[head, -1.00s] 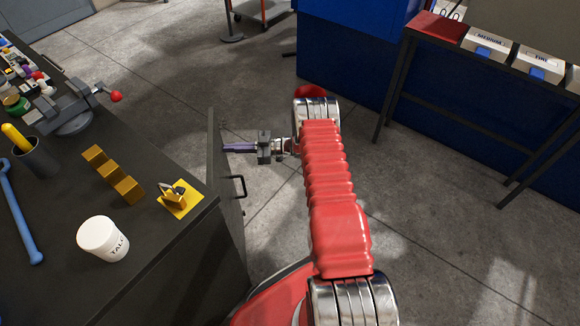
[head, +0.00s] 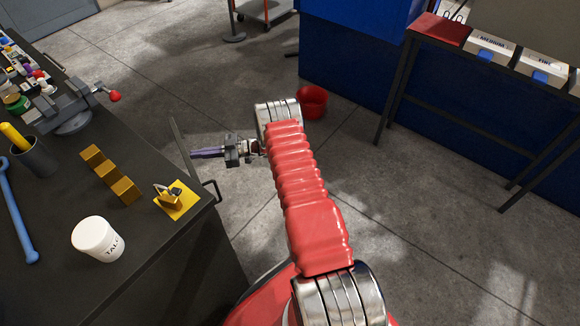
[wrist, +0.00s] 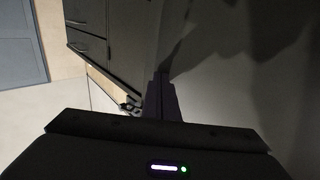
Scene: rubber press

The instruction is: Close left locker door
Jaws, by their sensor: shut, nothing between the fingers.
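The left locker door (head: 181,141) is a dark panel on the side of the dark workbench, seen nearly edge-on from above in the head view. It stands partly open, swung out a little from the bench. Its black bar handle (head: 212,191) shows near the bench corner. My gripper (head: 207,153) has purple fingers, shut and empty, pointing left at the door's outer side. The tips look close against the door; contact is not clear. In the wrist view the shut fingers (wrist: 161,98) point ahead beside dark surfaces.
The workbench top (head: 140,225) carries a white tub (head: 98,239), brass blocks (head: 110,175), a padlock on a yellow plate (head: 177,200) and a vise (head: 65,110). Floor to the right is clear up to a dark-legged table.

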